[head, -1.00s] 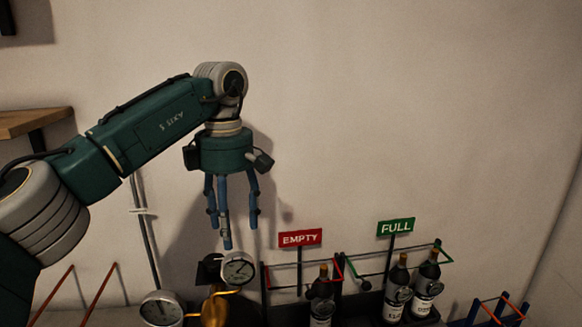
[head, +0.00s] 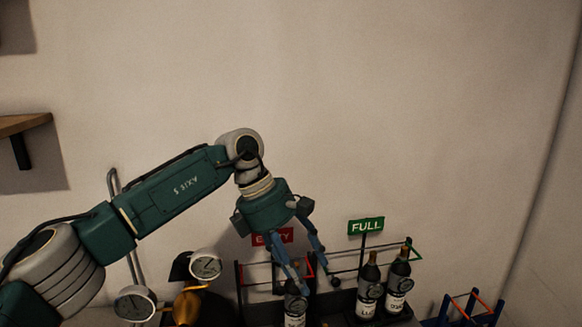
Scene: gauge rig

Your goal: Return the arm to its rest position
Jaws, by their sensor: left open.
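My left arm comes in from the left, and its left gripper (head: 304,284) hangs tilted down and to the right with its blue fingers spread open. The fingers are in front of the red EMPTY sign (head: 272,236) and partly cover it. The fingertips overlap the top of a dark bottle (head: 295,308) in the rack below the sign. I cannot tell whether they touch it; nothing is visibly held. My right gripper is not in view.
Two dark bottles (head: 368,290) (head: 398,284) stand under the green FULL sign (head: 366,226). Two round gauges (head: 205,265) (head: 135,304) and a brass fitting (head: 187,308) are at lower left. A wooden shelf (head: 24,124) is at left. The wall above is clear.

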